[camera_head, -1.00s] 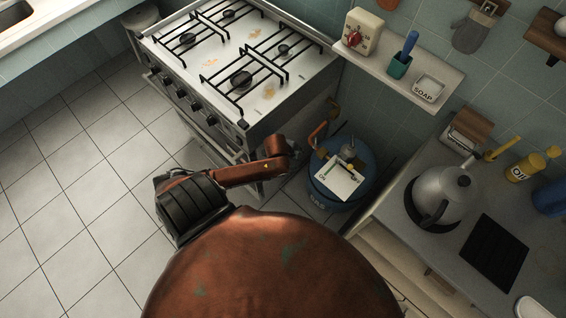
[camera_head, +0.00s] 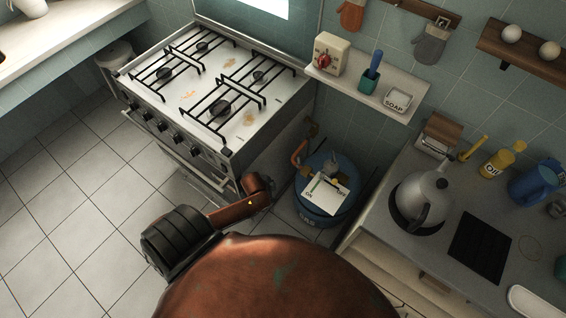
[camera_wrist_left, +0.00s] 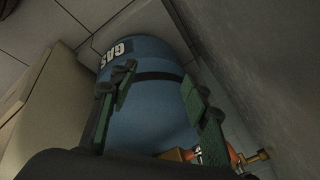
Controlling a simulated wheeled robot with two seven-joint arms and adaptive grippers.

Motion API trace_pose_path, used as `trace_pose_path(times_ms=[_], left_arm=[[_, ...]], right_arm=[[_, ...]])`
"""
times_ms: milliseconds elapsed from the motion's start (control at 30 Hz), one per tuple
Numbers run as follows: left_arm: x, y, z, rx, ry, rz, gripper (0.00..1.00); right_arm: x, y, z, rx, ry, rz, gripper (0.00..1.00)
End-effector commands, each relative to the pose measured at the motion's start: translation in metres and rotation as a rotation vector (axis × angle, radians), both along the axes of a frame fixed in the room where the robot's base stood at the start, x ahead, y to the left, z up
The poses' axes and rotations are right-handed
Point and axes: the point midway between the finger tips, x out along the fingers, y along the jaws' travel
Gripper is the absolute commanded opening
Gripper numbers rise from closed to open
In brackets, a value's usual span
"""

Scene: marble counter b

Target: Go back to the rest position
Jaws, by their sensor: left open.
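My left gripper (camera_wrist_left: 159,75) shows in the left wrist view, its two green-padded fingers apart with nothing between them. In the head view my rust-red left arm reaches from the lower left to the gap between stove and cylinder. The fingers are not clearly seen there. The same cylinder (camera_head: 312,212) stands upright in that view, with a marked white card (camera_head: 325,193) on top. My right gripper is in neither view.
A gas stove (camera_head: 229,134) stands just beyond my left arm. A counter (camera_head: 405,170) with a kettle (camera_head: 422,192) and a dark square plate (camera_head: 479,247) is at right. A wall shelf (camera_head: 345,82) holds a timer and soap. Tiled floor (camera_head: 60,200) is open at left.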

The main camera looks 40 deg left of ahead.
Motion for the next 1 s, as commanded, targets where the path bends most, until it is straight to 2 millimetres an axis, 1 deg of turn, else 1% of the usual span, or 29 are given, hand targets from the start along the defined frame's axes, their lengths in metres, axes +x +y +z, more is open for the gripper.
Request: trace_pose_path(times_ms=[267,333,367,467,500,567,600,667,700,767,800,867,900,1000], left_arm=[[-0.001,0.000,-0.002,-0.001,0.002,0.004,0.43],[-0.007,0.003,-0.013,-0.005,0.008,0.025,0.43],[-0.012,0.005,-0.021,-0.009,0.015,0.041,0.43],[-0.038,0.012,-0.062,-0.024,0.042,0.120,0.43],[-0.053,0.015,-0.084,-0.031,0.056,0.160,0.43],[-0.082,0.017,-0.117,-0.042,0.080,0.223,0.43],[-0.102,0.017,-0.138,-0.051,0.095,0.263,0.43],[-0.133,0.014,-0.168,-0.061,0.118,0.318,0.43],[-0.156,0.011,-0.186,-0.068,0.136,0.352,0.43],[-0.192,0.003,-0.211,-0.079,0.163,0.400,0.43],[-0.216,-0.003,-0.226,-0.086,0.181,0.430,0.43],[-0.252,-0.015,-0.246,-0.097,0.208,0.472,0.43],[-0.275,-0.024,-0.257,-0.105,0.225,0.496,0.43],[-0.329,-0.046,-0.278,-0.122,0.267,0.545,0.43]], right_arm=[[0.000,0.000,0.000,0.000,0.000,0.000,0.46],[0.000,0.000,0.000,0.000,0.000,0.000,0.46],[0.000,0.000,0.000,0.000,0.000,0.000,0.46],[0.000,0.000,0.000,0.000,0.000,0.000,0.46],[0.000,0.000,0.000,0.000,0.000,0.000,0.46],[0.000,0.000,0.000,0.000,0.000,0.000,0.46],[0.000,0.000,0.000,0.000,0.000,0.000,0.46],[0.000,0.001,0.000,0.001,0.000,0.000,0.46],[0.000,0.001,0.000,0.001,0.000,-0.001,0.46],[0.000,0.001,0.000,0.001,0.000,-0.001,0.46],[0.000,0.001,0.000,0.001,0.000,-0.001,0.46],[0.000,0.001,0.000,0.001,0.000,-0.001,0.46],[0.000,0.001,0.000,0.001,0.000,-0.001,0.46],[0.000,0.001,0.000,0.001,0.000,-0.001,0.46]])
